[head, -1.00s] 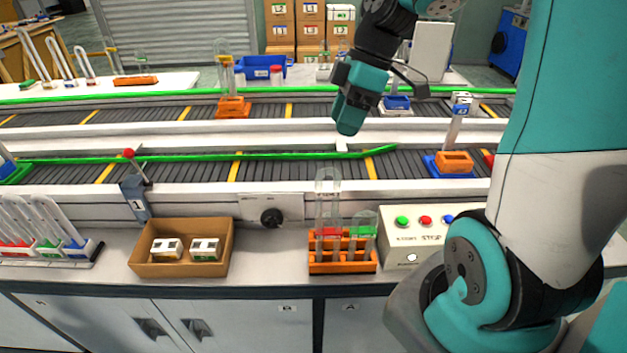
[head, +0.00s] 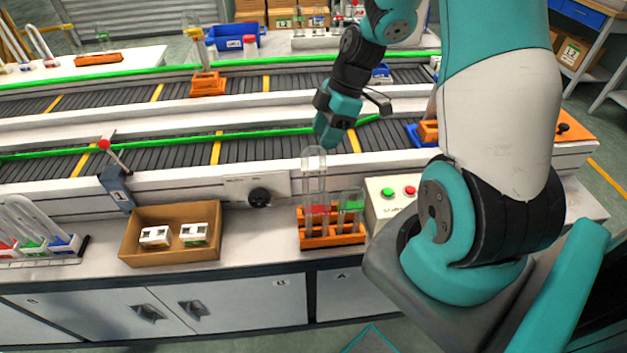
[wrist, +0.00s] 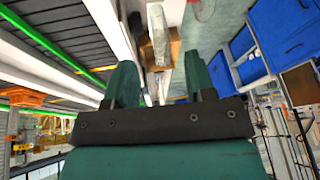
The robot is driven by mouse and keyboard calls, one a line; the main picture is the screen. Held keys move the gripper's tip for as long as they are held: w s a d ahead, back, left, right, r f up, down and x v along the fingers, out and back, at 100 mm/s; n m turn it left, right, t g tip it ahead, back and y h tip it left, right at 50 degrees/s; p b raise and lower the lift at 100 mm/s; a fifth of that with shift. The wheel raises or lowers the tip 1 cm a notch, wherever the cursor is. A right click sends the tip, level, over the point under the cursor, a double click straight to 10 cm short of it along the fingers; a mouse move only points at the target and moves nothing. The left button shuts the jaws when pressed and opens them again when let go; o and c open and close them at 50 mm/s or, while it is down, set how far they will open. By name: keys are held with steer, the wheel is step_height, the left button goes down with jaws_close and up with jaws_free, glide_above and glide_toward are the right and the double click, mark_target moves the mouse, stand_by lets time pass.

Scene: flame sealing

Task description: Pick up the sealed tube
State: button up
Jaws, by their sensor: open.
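An orange rack (head: 345,240) stands on the near bench. It holds a tall clear tube (head: 315,175) with a rounded, closed-looking top and a red band low down, and a shorter clear tube (head: 350,203) with a green band. Both look upright. My gripper (head: 325,134) is just above the tall tube's top in the head view; whether they touch or differ in depth I cannot tell. In the wrist view my gripper (wrist: 160,82) has its two fingers apart. A pale elongated thing shows between them, which I cannot identify surely.
A cardboard box (head: 128,240) with two small cartons sits left of the rack. A button box (head: 378,212) stands close on the right. Conveyors with a green rail (head: 170,143) run behind. A tilted lever with a red knob (head: 104,144) rises at left.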

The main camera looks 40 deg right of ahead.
mark_target(320, 152)
steer(key=p+x, duration=0.1)
steer(key=x, duration=0.4)
steer(key=shift+s+d+f+p, duration=0.1)
steer(key=shift+s+p, duration=0.05)
steer(key=shift+p, duration=0.15)
jaws_close()
